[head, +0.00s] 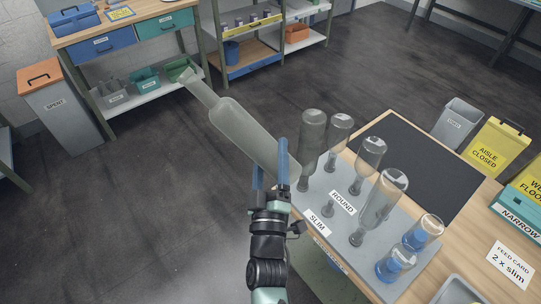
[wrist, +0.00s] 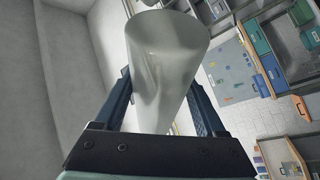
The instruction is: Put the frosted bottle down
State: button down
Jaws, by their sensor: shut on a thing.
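The frosted bottle (head: 245,130) is pale, whitish and translucent, with a long neck pointing up and left in the head view. My gripper (head: 271,170) is shut on it near its wide base end and holds it tilted in the air, left of the rack. In the wrist view the bottle (wrist: 166,75) stands between the two dark fingers (wrist: 165,105), its round base toward the camera. The grey rack (head: 328,237) carries labels ROUND and SLIM and holds several upside-down bottles on spindles. One spindle (head: 328,208) near the ROUND label is bare.
A black mat (head: 420,160) on the wooden table behind the rack is clear. A grey bin (head: 457,120), yellow signs (head: 497,145), a feed card (head: 510,265) and a tray (head: 455,292) are on the right. A SPENT bin (head: 60,110) stands far left.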

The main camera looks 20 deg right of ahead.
jog(key=m+h, duration=0.1)
jog(key=m, duration=0.2)
jog(key=m+h+b, duration=0.1)
jog(key=m+h, duration=0.1)
jog(key=m, duration=0.2)
jog(key=shift+a+f+h, duration=0.1)
jog(key=shift+h, duration=0.2)
jog(key=m+g+h, duration=0.1)
jog(key=m, duration=0.1)
jog(key=m+h+b, duration=0.1)
jog(key=m, duration=0.2)
jog(key=shift+m+g, duration=0.3)
jog(key=shift+g, duration=0.1)
jog(key=s+a+f+n+t+y, duration=0.2)
jog(key=s+a+f+n+y, duration=0.1)
jog(key=s+a+f+y, duration=0.3)
jog(key=s+a+f+n+t+y, duration=0.2)
jog(key=s+a+f+n+y, duration=0.2)
jog(key=s+f, duration=0.5)
notch_tip(320, 180, down, 3)
jog(key=a+y, duration=0.2)
jog(key=shift+s+a+r+y, duration=0.15)
jog(key=shift+s+a+y, duration=0.2)
jog(key=shift+a+y, duration=0.05)
jog(key=shift+w, duration=0.1)
